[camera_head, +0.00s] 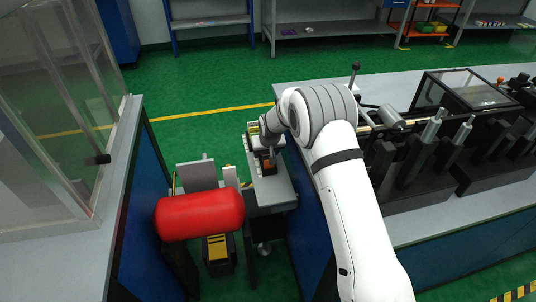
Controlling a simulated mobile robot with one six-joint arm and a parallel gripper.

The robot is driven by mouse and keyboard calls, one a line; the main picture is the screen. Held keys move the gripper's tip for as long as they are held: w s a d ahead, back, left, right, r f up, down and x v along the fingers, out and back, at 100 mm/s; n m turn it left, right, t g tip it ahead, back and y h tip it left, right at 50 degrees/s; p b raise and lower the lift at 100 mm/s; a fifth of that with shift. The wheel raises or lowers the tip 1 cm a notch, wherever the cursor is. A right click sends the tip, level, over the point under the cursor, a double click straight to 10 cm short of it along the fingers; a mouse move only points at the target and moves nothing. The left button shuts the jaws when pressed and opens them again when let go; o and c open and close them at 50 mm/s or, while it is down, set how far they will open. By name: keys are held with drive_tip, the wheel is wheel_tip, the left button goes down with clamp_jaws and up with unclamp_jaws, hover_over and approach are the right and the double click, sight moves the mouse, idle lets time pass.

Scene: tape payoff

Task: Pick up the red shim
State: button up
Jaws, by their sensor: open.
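My arm reaches from the lower right over a small grey stand (272,190). My gripper (270,158) points down above the stand's dark fixture and is open. A small orange-red piece (268,168) shows right at the gripper's tips. It may be the red shim, but it is too small and too covered by the gripper to be sure. I cannot tell whether the fingers are touching it or are around it.
A large red cylinder (200,214) lies left of the stand. A grey bench (440,228) with black fixtures and levers is on the right. A clear-walled cabinet (50,130) stands on the left. Green floor is open behind, with shelves at the back.

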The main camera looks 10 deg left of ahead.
drive_tip(key=shift+f, duration=0.1)
drive_tip(key=c, duration=1.1)
drive_tip(key=shift+w, duration=0.1)
